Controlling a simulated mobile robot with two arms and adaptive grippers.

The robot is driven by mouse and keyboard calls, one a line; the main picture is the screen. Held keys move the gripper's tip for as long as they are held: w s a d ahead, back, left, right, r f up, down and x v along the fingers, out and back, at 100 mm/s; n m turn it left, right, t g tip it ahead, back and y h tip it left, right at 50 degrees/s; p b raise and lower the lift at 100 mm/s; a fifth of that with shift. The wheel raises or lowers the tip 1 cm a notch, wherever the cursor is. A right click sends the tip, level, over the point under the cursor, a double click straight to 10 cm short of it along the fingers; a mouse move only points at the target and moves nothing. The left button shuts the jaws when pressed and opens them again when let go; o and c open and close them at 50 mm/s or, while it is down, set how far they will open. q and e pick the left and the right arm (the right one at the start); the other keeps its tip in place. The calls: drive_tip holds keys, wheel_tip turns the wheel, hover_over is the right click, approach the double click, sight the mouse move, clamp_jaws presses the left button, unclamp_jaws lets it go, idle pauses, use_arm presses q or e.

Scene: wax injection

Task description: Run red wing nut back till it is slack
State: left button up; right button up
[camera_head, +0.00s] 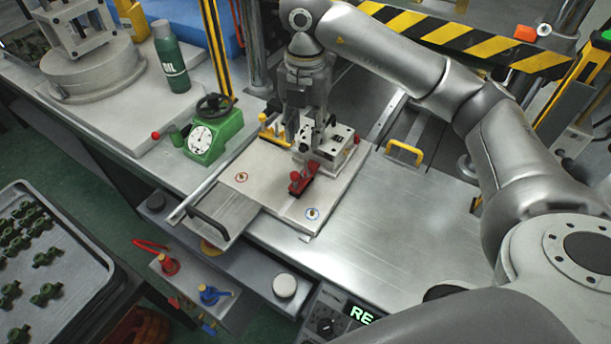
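My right gripper (309,142) points down over the block, just behind the wing nut. Its fingers blend with the grey block, so I cannot tell whether they are open or shut, or whether they touch anything. My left gripper is not in view.
A green dial gauge (213,137) and a green oil bottle (171,57) stand at the left. Red and blue valves (210,295) are at the front. A yellow handle (404,152) rises on the right. The bench at the front right is clear.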

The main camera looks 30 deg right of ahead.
sight(305, 166)
wheel_tip(305, 166, down, 11)
drive_tip(key=shift+r+p, duration=0.1)
drive_tip(key=shift+p, duration=0.85)
drive_tip(key=shift+c, duration=0.4)
